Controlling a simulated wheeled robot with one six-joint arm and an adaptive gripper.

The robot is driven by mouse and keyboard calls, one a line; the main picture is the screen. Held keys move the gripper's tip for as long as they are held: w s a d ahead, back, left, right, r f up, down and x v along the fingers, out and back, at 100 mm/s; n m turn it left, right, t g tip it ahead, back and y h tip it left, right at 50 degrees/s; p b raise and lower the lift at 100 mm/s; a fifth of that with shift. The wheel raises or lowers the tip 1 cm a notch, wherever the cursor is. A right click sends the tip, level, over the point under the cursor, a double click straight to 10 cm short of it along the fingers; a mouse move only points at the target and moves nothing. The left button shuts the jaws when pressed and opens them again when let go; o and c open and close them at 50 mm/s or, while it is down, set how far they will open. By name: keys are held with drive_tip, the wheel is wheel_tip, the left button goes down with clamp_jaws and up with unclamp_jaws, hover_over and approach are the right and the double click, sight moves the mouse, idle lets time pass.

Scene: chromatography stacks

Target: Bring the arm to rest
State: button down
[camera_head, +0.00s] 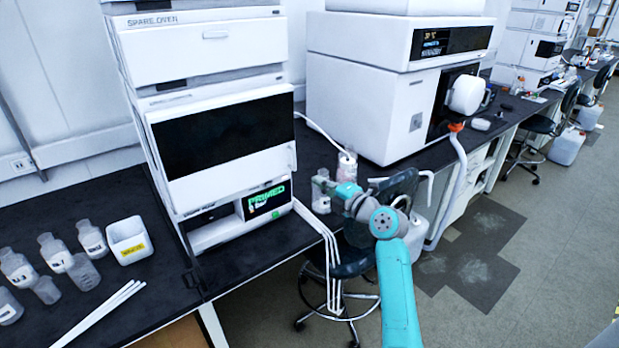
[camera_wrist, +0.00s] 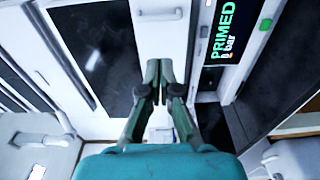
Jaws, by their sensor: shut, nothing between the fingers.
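My gripper (camera_wrist: 158,78) shows in the wrist view with its two dark green fingers together and nothing between them. In front of it in that view are the white front and dark panels of the instrument stack, with a green "PRIMED" display (camera_wrist: 228,32) at the upper right. In the head view my teal arm rises from the lower right and bends toward the stack. My gripper itself cannot be made out clearly there.
The white stack (camera_head: 140,60) stands on the black bench (camera_head: 240,258). Several bottles (camera_head: 92,238) and a white bin (camera_head: 128,240) with a yellow label are at the left. A stool (camera_head: 350,262) is behind my arm. A second large instrument (camera_head: 355,90) stands further right. Open floor (camera_head: 560,220) lies at the right.

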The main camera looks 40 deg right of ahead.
drive_tip(key=shift+s+d, duration=0.15)
drive_tip(key=shift+s, duration=0.95)
drive_tip(key=shift+f, duration=0.1)
drive_tip(key=s+a+f+m+g+h, duration=0.3)
drive_tip(key=s+a+f+m, duration=0.8)
drive_tip(key=s+a+f, duration=0.75)
drive_tip(key=s+a+f+m, duration=0.2)
drive_tip(key=s+a, duration=0.2)
drive_tip(key=s, duration=0.3)
drive_tip(key=s+a+f+m, duration=0.2)
drive_tip(key=s+a+m, duration=0.15)
drive_tip(key=s, duration=0.45)
drive_tip(key=s+a+r+m+y, duration=0.1)
drive_tip(key=s+a+r, duration=0.1)
drive_tip(key=s, duration=0.4)
drive_tip(key=s+a+r+y, duration=0.1)
drive_tip(key=s+a+r, duration=0.1)
drive_tip(key=s+r, duration=0.3)
drive_tip(key=s, duration=0.2)
drive_tip(key=shift+s+a+m+y, duration=0.3)
drive_tip(key=shift+m, duration=0.05)
